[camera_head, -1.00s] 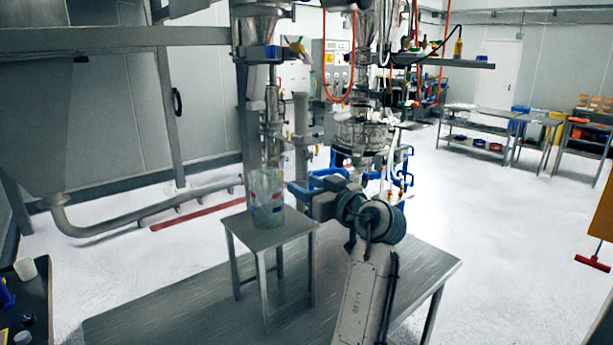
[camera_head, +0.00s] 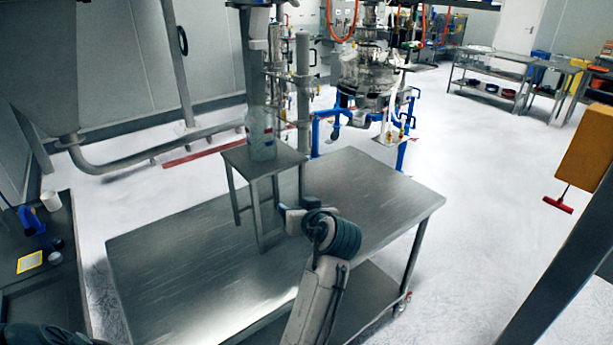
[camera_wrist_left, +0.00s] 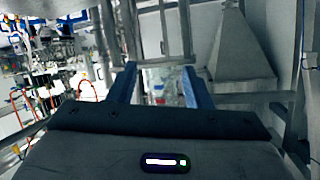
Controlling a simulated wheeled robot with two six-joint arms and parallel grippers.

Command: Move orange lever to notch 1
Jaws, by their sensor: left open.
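I cannot make out the orange lever in either view now; the upper part of the sifter column (camera_head: 256,45) is cut off by the top edge of the head view. My left gripper (camera_head: 283,212) is just right of the small metal stand, above the steel table, in the head view. In the left wrist view its two blue fingers (camera_wrist_left: 158,76) are apart with nothing between their tips. A clear jar (camera_head: 262,138) stands on the small stand (camera_head: 243,158). It also shows in the left wrist view (camera_wrist_left: 160,92), beyond the fingers. My right gripper is not in view.
The steel table (camera_head: 185,270) is largely bare around the stand. A glass vessel on a blue frame (camera_head: 367,75) stands behind the table. A dark side table (camera_head: 60,300) with small items is at the left. White floor is open at the right.

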